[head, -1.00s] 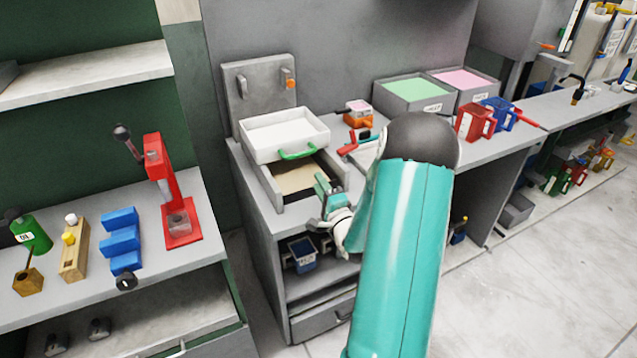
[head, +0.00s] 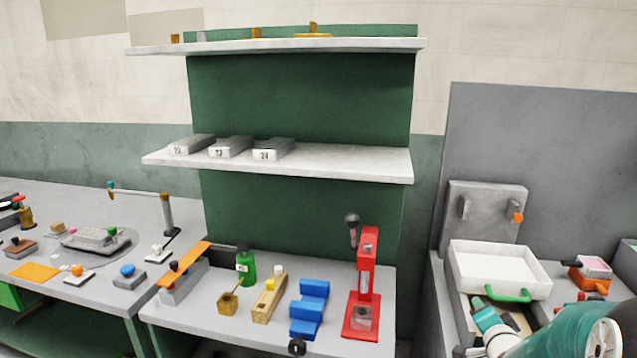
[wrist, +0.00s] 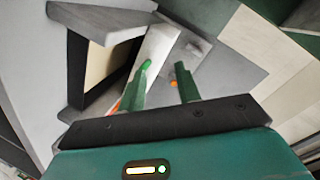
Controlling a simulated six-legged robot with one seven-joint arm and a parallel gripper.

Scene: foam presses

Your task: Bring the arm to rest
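My teal arm (head: 570,330) shows at the lower right of the head view. My gripper (wrist: 162,75) is seen in the wrist view with its two green fingers apart and nothing visibly held between them. The wrist view is tilted. There the white tray (wrist: 160,42) lies beyond the fingers, and I cannot tell whether a finger touches its handle.
A grey upright plate (head: 486,212) with an orange knob (head: 517,217) stands behind the tray. To the left, a bench holds a red press (head: 364,285), blue stepped blocks (head: 309,305) and a green bottle (head: 244,265).

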